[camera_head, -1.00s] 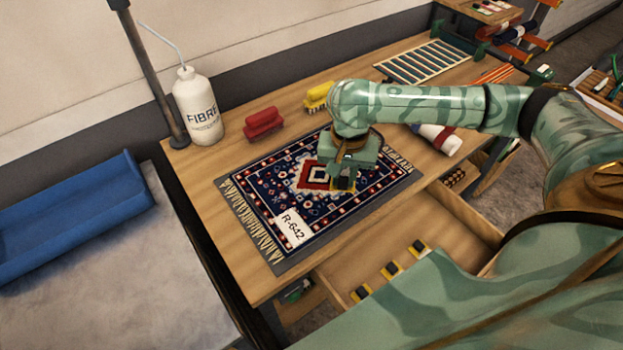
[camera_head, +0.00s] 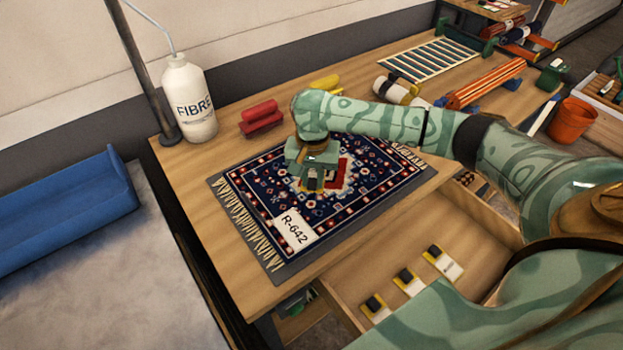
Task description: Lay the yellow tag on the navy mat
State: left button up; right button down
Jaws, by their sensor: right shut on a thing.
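The navy mat (camera_head: 262,205) is a patterned rug with a red and white medallion and fringed ends. It lies flat on a grey underlay on the wooden table, with a white R-642 label (camera_head: 293,231) at its near left corner. My right gripper (camera_head: 313,185) is low over the mat, left of the medallion's centre. It is shut on the yellow tag (camera_head: 313,189), of which only a sliver shows beneath the fingers. I cannot tell whether the tag touches the mat. My left gripper is not in view.
An open drawer (camera_head: 455,225) holds 3 tags with black clips. Behind the mat stand a FIBRE bottle (camera_head: 190,103), a red brush (camera_head: 262,117) and a yellow brush (camera_head: 325,84). White rolls (camera_head: 392,90) and an orange bundle (camera_head: 484,83) lie at the right.

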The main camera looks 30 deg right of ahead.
aim_at(312, 181)
jog(key=c, duration=1.3)
grip_release()
notch_tip(312, 181, up, 12)
jog(key=p, duration=0.6)
jog(key=shift+r+p, duration=0.15)
jog(key=shift+p, duration=0.2)
